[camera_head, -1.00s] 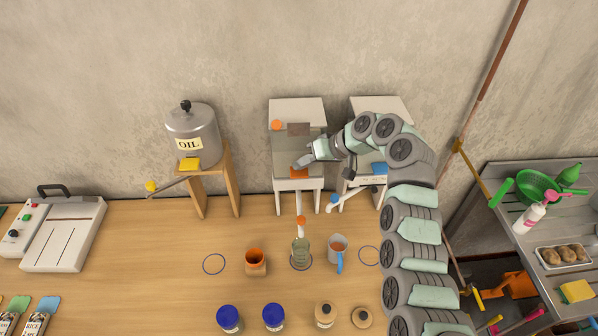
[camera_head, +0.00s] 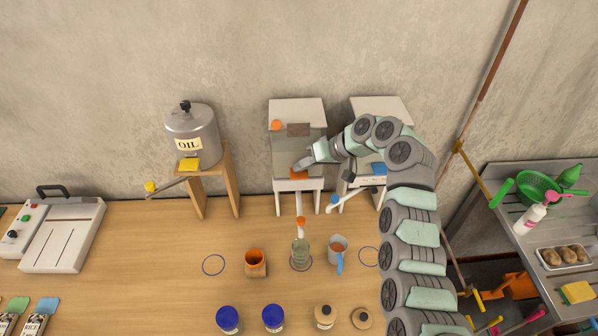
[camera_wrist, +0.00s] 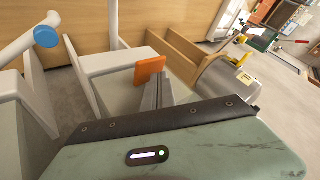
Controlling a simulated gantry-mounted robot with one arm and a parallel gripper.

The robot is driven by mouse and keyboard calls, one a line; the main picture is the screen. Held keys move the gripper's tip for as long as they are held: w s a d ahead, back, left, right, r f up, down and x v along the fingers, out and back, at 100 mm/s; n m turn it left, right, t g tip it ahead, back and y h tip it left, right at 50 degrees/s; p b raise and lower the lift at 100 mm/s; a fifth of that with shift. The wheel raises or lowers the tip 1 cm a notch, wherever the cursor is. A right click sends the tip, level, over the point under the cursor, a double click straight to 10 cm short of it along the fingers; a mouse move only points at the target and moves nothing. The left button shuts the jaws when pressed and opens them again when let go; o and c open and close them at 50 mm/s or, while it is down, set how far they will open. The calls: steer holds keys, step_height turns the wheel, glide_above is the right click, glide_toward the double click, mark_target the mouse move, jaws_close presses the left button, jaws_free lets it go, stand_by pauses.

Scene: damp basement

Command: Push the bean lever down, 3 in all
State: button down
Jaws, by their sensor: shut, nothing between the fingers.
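The left dispenser (camera_head: 297,112) is a white box on the table against the wall, with an orange lever tab (camera_head: 298,174) on its front. No bean label is readable. My gripper (camera_head: 301,166) is shut and empty, right at the orange tab; contact cannot be told. In the wrist view, the grey fingers (camera_wrist: 160,92) are beside the orange tab (camera_wrist: 150,71). A spout with an orange tip (camera_head: 300,220) reaches down from this dispenser. A clear greenish jar (camera_head: 300,252) stands below the tip, inside a ring mark. Its contents are unclear.
A second dispenser (camera_head: 380,108) with a blue tab (camera_head: 379,169) stands to the right, partly behind my arm. An oil tank (camera_head: 192,130) on a wooden stand is at left. An orange cup (camera_head: 255,262) and a mug with a blue handle (camera_head: 338,250) flank the jar.

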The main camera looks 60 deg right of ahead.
mark_target(303, 174)
steer(key=shift+f+b, duration=0.5)
steer(key=shift+f, duration=0.55)
stand_by(0.6)
steer(key=shift+r, duration=0.15)
steer(key=shift+r+p, duration=0.75)
steer(key=shift+r, duration=0.9)
steer(key=shift+r+p, duration=1.15)
steer(key=shift+r, duration=1.4)
